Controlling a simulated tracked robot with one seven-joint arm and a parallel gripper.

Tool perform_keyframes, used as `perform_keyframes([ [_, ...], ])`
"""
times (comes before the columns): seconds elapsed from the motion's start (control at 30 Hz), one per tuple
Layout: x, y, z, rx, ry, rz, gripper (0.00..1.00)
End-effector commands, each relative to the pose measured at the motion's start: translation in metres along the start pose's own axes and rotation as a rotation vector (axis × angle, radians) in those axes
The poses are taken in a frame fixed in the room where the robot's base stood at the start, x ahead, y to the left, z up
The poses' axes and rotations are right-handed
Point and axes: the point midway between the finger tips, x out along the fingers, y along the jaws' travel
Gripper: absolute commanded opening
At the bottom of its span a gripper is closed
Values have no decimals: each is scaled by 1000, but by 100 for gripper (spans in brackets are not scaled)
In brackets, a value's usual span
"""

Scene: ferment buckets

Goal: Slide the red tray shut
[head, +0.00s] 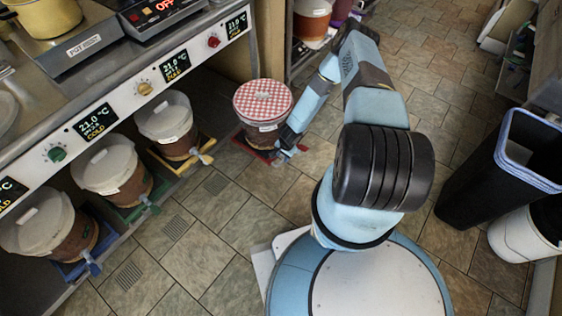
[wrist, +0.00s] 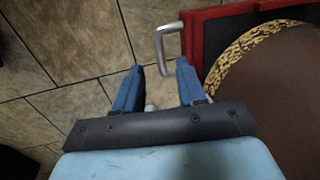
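The red tray (head: 265,157) is slid out past the counter, low over the floor. A brown bucket with a red-and-white checked cover (head: 262,103) stands on it. In the wrist view, the red tray (wrist: 196,40) is at the upper right, with a grey U-shaped handle (wrist: 160,45) on its left side. My gripper (wrist: 160,66) is open, its two blue fingers apart. The handle's lower end shows at the fingertips; I cannot tell whether they touch it. In the head view, my gripper (head: 289,148) is beside the tray's front, partly hidden by my arm.
Lidded buckets stand under the counter on a yellow tray (head: 180,165), a green tray (head: 128,212) and a blue tray (head: 78,268). A black bin (head: 490,180) and a white bin (head: 520,240) stand at right. Tiled floor in front of the trays is clear.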

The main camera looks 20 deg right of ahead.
Motion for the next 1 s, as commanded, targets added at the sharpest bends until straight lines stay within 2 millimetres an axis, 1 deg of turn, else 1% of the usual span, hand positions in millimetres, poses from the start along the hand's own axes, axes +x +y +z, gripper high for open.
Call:
perform_keyframes([
  [0.03, 9, 0, 0, 3, 0, 0, 40],
  [0.2, 33, 1, 0, 2, 0, 1, 40],
  [0.4, 51, 0, 0, 2, 0, 0, 40],
  [0.57, 57, 0, 0, 0, 0, 0, 40],
  [0.83, 58, 0, 0, 0, 0, 0, 40],
  [1.0, 58, 0, 0, 0, 0, 0, 24],
])
